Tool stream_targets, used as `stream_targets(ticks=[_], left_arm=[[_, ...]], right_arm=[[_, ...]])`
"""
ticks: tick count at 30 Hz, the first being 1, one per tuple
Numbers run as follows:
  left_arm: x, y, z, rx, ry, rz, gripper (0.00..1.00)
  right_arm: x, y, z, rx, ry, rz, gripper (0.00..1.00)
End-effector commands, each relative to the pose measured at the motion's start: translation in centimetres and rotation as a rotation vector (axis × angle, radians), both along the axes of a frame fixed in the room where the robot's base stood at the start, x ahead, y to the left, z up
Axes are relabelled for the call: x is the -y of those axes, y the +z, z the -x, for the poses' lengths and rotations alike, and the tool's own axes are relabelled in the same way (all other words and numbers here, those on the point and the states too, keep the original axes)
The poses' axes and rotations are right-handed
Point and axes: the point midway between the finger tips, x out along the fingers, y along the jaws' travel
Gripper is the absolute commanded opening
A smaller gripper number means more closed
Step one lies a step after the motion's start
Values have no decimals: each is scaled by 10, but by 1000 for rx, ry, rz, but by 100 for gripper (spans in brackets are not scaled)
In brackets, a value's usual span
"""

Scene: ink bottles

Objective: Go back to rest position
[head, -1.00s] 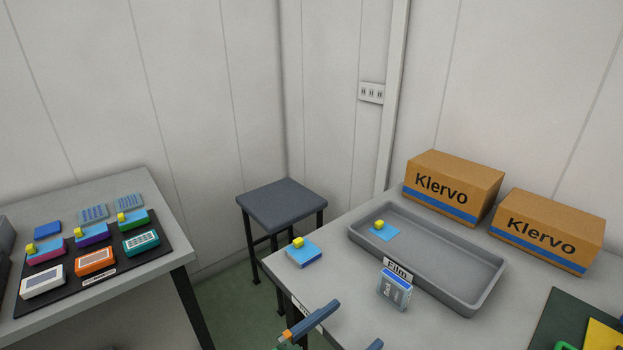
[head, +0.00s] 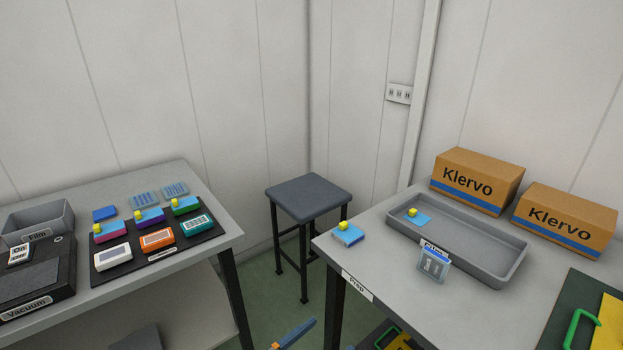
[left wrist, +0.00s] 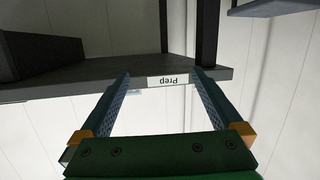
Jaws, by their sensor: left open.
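My left gripper (left wrist: 158,100) shows in the left wrist view with its two fingers well apart and nothing between them. Beyond the fingers is the table edge with a "Prep" label (left wrist: 169,81). In the head view, one finger of a gripper with an orange tip base shows at the bottom edge, low in front of the right table (head: 400,290), apart from everything on it. My right gripper is not seen.
A stool (head: 308,196) stands between the tables. The left table holds a black mat (head: 160,262) with several cartridges.

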Motion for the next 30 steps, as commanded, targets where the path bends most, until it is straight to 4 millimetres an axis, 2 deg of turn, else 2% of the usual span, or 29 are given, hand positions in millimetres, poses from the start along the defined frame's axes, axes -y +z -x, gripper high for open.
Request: stream_targets(ticks=[3,6,8,11,14,15,17,18,21,24,27,30], left_arm=[[-22,-38,-4,-93,74,-59,100],[-47,-80,1,-190,146,-122,100],[-65,-108,9,-260,190,-167,100],[-100,-161,38,-403,269,-255,100],[-142,-220,98,-598,347,-367,100],[-158,-241,131,-683,372,-414,100],[-178,-265,182,-804,398,-478,100],[-188,-276,215,-876,410,-513,100],[-203,-290,280,-1013,421,-577,100],[-210,-295,318,-1090,421,-612,100],[-212,-297,331,-1116,421,-623,100],[-212,-298,331,-1116,421,-623,100]], right_arm=[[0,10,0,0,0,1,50],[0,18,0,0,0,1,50],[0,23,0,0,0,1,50],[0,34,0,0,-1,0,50],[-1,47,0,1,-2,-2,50],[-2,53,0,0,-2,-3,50],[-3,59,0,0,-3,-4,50],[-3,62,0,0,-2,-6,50],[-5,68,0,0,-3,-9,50],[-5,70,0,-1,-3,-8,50],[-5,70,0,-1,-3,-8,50],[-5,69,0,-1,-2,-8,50]])
